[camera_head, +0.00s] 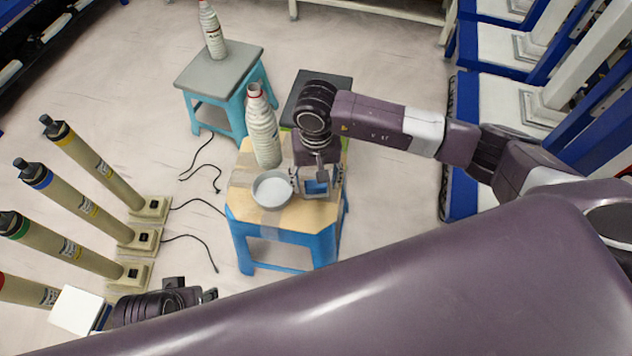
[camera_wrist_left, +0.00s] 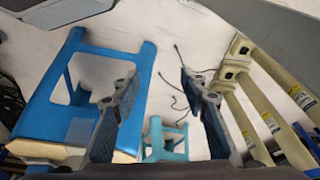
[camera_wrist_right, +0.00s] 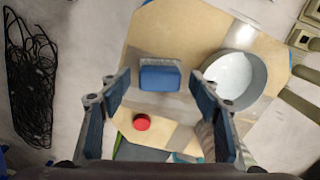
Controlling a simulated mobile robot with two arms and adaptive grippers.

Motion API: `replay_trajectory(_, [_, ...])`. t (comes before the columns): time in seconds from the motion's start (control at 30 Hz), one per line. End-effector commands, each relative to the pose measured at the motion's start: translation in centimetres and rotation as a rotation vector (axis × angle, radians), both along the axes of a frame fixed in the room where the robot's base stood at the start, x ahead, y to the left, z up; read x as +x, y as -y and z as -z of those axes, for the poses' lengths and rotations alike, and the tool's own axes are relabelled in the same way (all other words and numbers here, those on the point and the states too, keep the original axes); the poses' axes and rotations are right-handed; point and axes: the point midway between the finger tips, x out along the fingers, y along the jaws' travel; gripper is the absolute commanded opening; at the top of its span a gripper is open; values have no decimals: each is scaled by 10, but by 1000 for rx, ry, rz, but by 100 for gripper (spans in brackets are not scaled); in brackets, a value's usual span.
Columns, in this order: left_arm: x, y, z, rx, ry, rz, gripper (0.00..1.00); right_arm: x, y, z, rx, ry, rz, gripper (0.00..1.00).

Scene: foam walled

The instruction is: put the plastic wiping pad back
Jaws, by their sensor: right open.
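The blue wiping pad (camera_wrist_right: 160,76) lies on the wooden top of the blue stool (camera_head: 240,208). It also shows in the head view (camera_head: 317,187), partly covered by my right gripper. My right gripper (camera_head: 312,183) is over the stool top, pointing down. Its fingers are open, one to each side of the pad in the right wrist view; I cannot tell whether they touch it. My left gripper (camera_wrist_left: 158,85) is open and empty, away from the pad. It is low at the left in the head view, with the stool beside it in its wrist view.
A grey bowl (camera_head: 272,189) stands left of the pad, with a tall white bottle (camera_head: 262,130) behind it. A red round thing (camera_wrist_right: 141,122) shows near the pad. A smaller stool (camera_head: 220,70) carries another bottle (camera_head: 212,32). Several beige posts (camera_head: 95,165) and cables are at left.

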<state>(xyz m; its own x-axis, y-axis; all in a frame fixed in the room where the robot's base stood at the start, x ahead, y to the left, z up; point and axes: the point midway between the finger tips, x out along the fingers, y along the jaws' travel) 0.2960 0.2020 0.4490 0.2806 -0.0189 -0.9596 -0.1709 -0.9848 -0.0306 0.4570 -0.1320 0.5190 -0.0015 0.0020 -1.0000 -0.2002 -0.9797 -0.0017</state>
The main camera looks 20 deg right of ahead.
Motion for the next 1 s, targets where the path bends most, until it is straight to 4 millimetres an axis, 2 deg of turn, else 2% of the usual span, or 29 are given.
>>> replay_trajectory(0.03, [0, 1, 8, 0, -10, 1, 40, 2, 1, -14, 0, 6, -1, 57])
replay_trajectory(0.2, [0, 1, 26, 1, -20, 2, 40, 2, 1, -52, 0, 5, -1, 57])
replay_trajectory(0.43, [-1, 1, 43, 2, -28, 3, 40, 1, 1, -91, -1, 4, 0, 57])
replay_trajectory(0.63, [-1, 1, 48, 1, -29, 3, 40, 1, 1, -103, 0, 2, 0, 57])
replay_trajectory(1.0, [-1, 1, 49, 1, -29, 4, 40, 0, 0, -103, 0, 1, 0, 57])
